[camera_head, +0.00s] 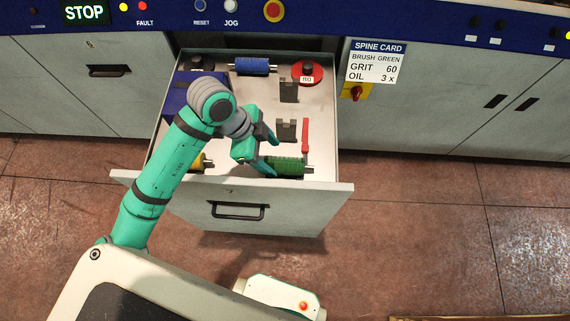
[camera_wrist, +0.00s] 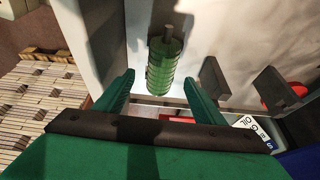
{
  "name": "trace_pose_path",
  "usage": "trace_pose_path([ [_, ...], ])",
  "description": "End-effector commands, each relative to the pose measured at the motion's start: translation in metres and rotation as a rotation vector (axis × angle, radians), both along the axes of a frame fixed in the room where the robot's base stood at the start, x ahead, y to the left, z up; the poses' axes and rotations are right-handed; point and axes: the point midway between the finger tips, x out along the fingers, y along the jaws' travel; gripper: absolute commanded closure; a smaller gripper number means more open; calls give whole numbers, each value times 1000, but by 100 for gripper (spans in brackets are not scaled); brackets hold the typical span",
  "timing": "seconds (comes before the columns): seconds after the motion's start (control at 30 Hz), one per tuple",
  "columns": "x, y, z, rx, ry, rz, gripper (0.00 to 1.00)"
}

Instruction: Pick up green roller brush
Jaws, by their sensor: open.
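The green roller brush (camera_head: 288,166) lies in the front right part of an open drawer (camera_head: 318,205), near its front panel. My gripper (camera_head: 270,157) is inside the drawer, just left of and close to the brush. In the wrist view the green brush (camera_wrist: 165,62) lies ahead, between the lines of my two spread fingers (camera_wrist: 163,88), with its metal shaft end showing beyond it. The fingers look apart from it; whether they reach down beside it I cannot tell.
The drawer also holds a blue roller (camera_head: 252,66), a red disc (camera_head: 308,72), dark brackets (camera_head: 287,129), a red bar (camera_head: 306,136) and a partly hidden yellow roller (camera_head: 207,162). The drawer walls stand close around my gripper.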

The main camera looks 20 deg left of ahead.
Motion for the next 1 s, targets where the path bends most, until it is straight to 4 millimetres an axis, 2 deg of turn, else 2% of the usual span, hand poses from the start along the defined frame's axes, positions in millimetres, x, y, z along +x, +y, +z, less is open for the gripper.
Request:
trace_pose_path([
  [0.27, 3, -8, -18, -3, 0, 2, 37],
  [0.6, 11, -25, -55, -3, 1, 4, 37],
  [0.9, 12, -27, -60, -1, 0, 2, 37],
  [0.93, 12, -27, -60, -1, 0, 2, 39],
  [1.0, 12, -27, -59, -1, 0, 2, 56],
])
